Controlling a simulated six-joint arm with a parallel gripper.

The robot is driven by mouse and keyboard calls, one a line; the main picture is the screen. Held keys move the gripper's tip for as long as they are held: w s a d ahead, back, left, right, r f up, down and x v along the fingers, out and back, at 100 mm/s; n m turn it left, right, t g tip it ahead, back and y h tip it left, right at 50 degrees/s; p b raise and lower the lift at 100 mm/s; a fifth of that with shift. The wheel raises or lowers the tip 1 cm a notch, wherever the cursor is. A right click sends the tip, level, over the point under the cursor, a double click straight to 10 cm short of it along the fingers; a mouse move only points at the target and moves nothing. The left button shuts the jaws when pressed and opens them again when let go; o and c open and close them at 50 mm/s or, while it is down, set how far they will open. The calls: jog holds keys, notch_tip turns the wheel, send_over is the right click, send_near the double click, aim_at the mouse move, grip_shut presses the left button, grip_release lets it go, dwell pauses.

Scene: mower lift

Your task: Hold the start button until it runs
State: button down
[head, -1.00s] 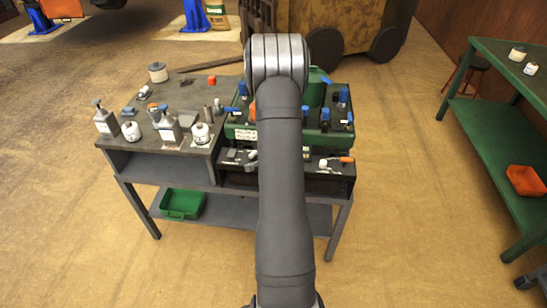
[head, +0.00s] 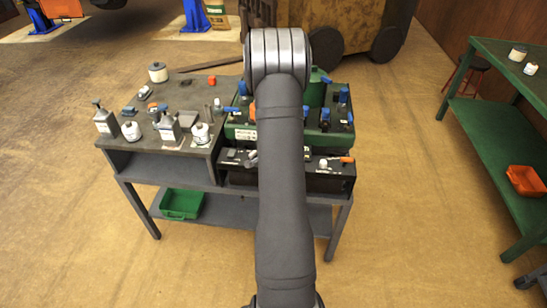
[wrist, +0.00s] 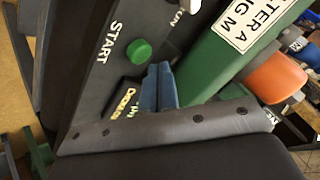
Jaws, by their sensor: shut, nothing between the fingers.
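The start button (wrist: 138,51) is a round green button beside the white word START on a dark panel in the wrist view. My gripper (wrist: 159,68) shows its two blue fingers side by side, shut and empty. Their tips are just to the lower right of the button in the picture; the button's face is uncovered. I cannot tell how far above the panel the tips are. The dark control panel (head: 335,183) also shows at the bench front in the head view, where my arm hides the button and my gripper.
A green unit (head: 240,132) with several blue-handled parts stands behind the panel; its green side (wrist: 210,65) and an orange part (wrist: 275,78) lie close to my fingers. The grey bench (head: 150,168) holds bottles and jars at left. A green workbench (head: 490,130) stands at right.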

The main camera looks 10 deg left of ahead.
jog(key=shift+r, duration=2.55)
jog(key=w+r+v, duration=0.1)
jog(key=v, duration=1.1)
jog(key=shift+d+r, duration=0.2)
jog(key=shift+r, duration=0.1)
jog(key=shift+s, duration=0.15)
